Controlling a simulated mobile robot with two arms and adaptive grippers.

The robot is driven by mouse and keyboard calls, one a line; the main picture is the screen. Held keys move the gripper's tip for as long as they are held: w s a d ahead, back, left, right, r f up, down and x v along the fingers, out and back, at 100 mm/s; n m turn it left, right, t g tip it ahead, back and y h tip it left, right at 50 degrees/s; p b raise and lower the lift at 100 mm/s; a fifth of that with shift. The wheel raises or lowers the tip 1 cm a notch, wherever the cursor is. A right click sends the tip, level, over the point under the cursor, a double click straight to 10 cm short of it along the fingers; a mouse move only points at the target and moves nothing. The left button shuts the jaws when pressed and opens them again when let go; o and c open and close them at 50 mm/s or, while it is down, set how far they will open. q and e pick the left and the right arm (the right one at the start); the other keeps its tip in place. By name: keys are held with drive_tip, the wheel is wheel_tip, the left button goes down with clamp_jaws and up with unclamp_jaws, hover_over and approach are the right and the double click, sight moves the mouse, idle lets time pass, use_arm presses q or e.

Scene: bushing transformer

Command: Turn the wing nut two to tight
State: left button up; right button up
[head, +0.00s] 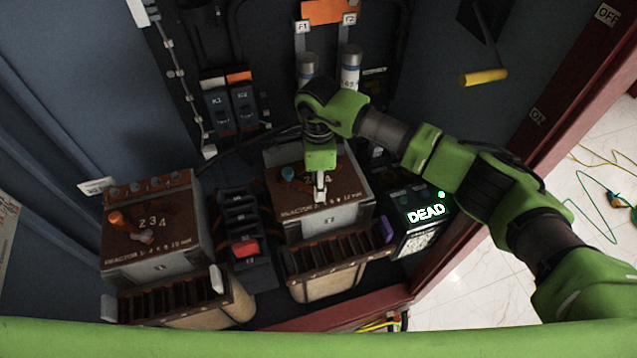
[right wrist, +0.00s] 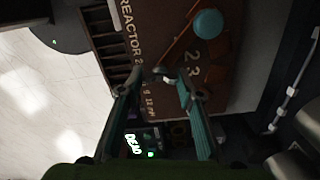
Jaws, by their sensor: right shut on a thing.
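The brown reactor 2 box (head: 345,185) stands in the middle of the head view, with a teal knob (head: 288,173) on its top plate. My right gripper (head: 320,198) points down onto this plate, to the right of the knob. The teal knob (right wrist: 208,24) stands clear of the fingers. My left gripper is not in view.
Another reactor box (head: 155,260) with an orange knob (head: 117,217) stands at left. Black switches with a red one (head: 245,249) lie between the boxes. A lit "DEAD" display (head: 426,212) is at right. Two cylindrical fuses (head: 350,68) stand behind my right arm.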

drive_tip(key=m+b, duration=0.2)
drive_tip(key=m, duration=0.1)
drive_tip(key=shift+f+b, duration=0.15)
drive_tip(key=shift+b, duration=0.2)
drive_tip(key=m+b, duration=0.3)
drive_tip(key=m, duration=0.2)
drive_tip(key=m+b, duration=0.2)
drive_tip(key=m, duration=0.1)
drive_tip(key=shift+r+m+b, duration=0.2)
drive_tip(key=shift+m+b, duration=0.7)
drive_tip(key=shift+m, duration=1.2)
drive_tip(key=shift+w, duration=0.1)
drive_tip(key=o, duration=1.1)
